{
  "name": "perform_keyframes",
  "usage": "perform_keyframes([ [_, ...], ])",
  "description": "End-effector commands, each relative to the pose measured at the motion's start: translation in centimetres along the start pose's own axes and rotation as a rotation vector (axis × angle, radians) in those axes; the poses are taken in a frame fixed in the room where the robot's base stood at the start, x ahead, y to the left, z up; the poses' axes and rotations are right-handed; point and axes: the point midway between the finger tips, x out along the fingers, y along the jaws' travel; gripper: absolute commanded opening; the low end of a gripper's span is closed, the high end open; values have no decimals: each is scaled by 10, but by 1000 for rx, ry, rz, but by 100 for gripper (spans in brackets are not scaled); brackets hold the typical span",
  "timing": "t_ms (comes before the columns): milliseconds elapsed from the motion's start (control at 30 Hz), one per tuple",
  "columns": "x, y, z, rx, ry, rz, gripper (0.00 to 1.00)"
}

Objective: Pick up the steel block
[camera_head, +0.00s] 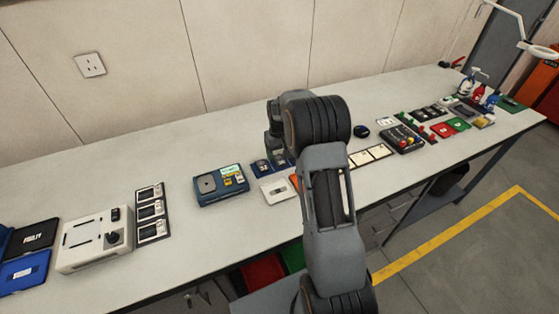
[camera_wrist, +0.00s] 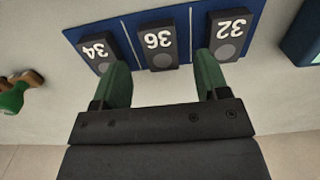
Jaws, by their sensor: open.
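Three dark grey blocks, each with a round grey spot, sit in a row on a blue board (camera_wrist: 120,27) in the wrist view. They are the block marked 34 (camera_wrist: 98,50), the block marked 36 (camera_wrist: 157,40) and the block marked 32 (camera_wrist: 229,32). I cannot tell which one is the steel block. My gripper (camera_wrist: 161,64) is open, its green fingers apart and nothing between them. The block marked 36 lies just beyond the gap between the fingertips. In the head view the blue board (camera_head: 262,175) is partly hidden by my arm.
A blue device (camera_head: 221,185) stands left of the board, and a white plate (camera_head: 276,190) lies in front of it. A white box (camera_head: 95,240) is farther left. A black control box (camera_head: 404,139) stands to the right. The bench (camera_head: 170,262) has clear strips along its front.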

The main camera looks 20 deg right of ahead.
Motion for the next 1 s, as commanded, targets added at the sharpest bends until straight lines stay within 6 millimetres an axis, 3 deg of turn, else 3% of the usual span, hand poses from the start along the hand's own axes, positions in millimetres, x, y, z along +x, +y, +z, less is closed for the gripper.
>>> perform_keyframes([
  [233,26,-1,1,0,-2,0,68],
  [533,30,-1,1,0,1,0,68],
  [1000,29,0,0,0,1,0,24],
])
